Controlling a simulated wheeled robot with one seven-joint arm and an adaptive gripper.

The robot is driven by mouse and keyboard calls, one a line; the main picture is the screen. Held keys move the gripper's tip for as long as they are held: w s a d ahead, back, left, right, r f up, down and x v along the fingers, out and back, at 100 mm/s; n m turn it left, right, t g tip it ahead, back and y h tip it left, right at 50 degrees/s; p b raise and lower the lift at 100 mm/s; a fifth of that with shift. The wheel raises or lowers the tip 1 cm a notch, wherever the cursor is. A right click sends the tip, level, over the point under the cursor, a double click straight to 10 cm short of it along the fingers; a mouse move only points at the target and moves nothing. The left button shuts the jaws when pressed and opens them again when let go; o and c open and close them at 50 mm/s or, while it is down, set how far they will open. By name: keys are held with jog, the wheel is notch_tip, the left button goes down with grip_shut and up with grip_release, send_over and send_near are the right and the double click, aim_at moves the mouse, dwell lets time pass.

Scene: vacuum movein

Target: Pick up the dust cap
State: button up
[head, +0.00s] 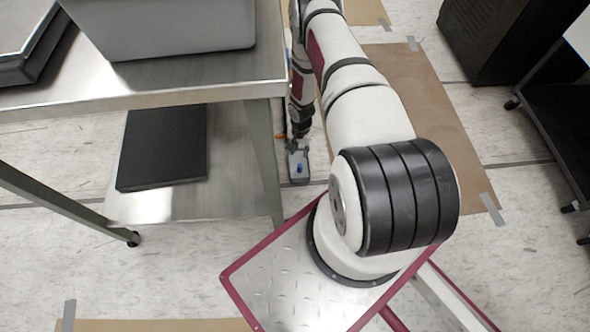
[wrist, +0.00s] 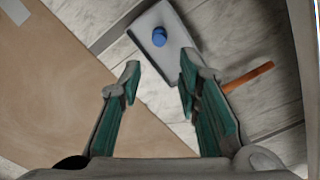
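The dust cap looks to be the small blue round piece (wrist: 159,37) on a grey tray-like piece (wrist: 174,62) on the floor in the wrist view. In the head view the blue piece (head: 300,169) shows small on the grey piece (head: 298,179), beside the table leg. My gripper (wrist: 158,75) is open, with its teal-padded fingers apart and nothing between them. The blue piece lies beyond the fingertips in the wrist view, apart from them. In the head view my gripper (head: 298,146) points down just above the grey piece.
An orange-brown stick-like thing (wrist: 248,77) lies right of the fingers. A metal table (head: 190,85) with a lower shelf (head: 230,165) bearing a black slab (head: 163,145) stands close on the left. Brown floor sheets (head: 440,120) lie right; black cabinets (head: 490,40) stand beyond.

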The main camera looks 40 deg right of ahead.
aim_at(300, 165)
notch_tip(300, 165, down, 8)
jog(key=b, duration=0.3)
jog(key=shift+a+f, duration=0.1)
jog(key=shift+f, duration=0.05)
jog(key=shift+d+f+b, duration=0.15)
jog(key=shift+f+b, duration=0.6)
jog(key=shift+f, duration=0.65)
jog(key=shift+d+f+b, duration=0.1)
jog(key=shift+f+b, duration=0.6)
jog(key=shift+f, duration=0.65)
jog(key=c, duration=0.5)
